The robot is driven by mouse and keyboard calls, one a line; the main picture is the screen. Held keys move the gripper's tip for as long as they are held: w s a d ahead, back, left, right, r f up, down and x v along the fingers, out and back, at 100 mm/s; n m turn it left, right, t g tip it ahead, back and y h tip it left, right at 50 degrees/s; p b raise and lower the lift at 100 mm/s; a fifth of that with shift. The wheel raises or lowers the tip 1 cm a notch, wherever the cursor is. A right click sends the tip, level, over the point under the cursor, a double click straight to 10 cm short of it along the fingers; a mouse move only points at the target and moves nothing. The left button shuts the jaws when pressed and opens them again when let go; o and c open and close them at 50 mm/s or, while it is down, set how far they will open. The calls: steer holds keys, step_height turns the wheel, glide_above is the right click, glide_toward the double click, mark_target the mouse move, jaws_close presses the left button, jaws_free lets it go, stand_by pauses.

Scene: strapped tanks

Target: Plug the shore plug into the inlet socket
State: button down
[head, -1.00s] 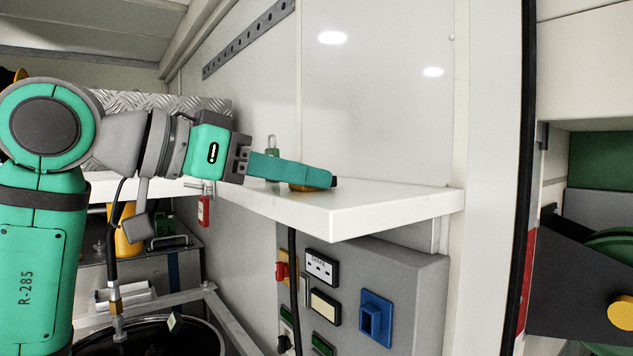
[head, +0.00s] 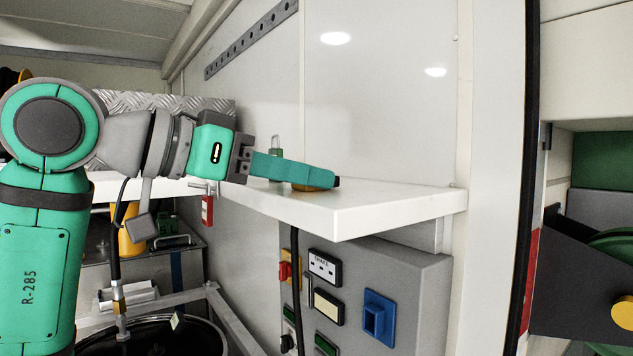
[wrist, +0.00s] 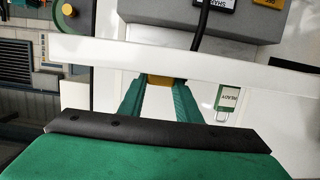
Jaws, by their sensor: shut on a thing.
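A yellow-orange piece (head: 314,188), which I take to be the shore plug, is at the white shelf top, mostly hidden by my fingers. My gripper (head: 332,182) reaches over the shelf from the left and is shut on this piece. In the wrist view, the yellow piece (wrist: 160,80) shows between my two teal fingertips (wrist: 158,84), by the shelf edge. A blue square socket (head: 378,318), which looks like the inlet socket, is on the grey panel below the shelf, to the right of my gripper. Its opening shows no plug.
The white shelf (head: 400,207) overhangs the grey panel (head: 420,300), which carries a switch, labels and outlets. A black cable (head: 295,250) hangs below the shelf. A green padlock-like tag (head: 276,146) stands behind my fingers; a READY tag (wrist: 228,98) shows in the wrist view.

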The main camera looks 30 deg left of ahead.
steer(key=shift+r, duration=0.1)
steer(key=shift+r, duration=2.85)
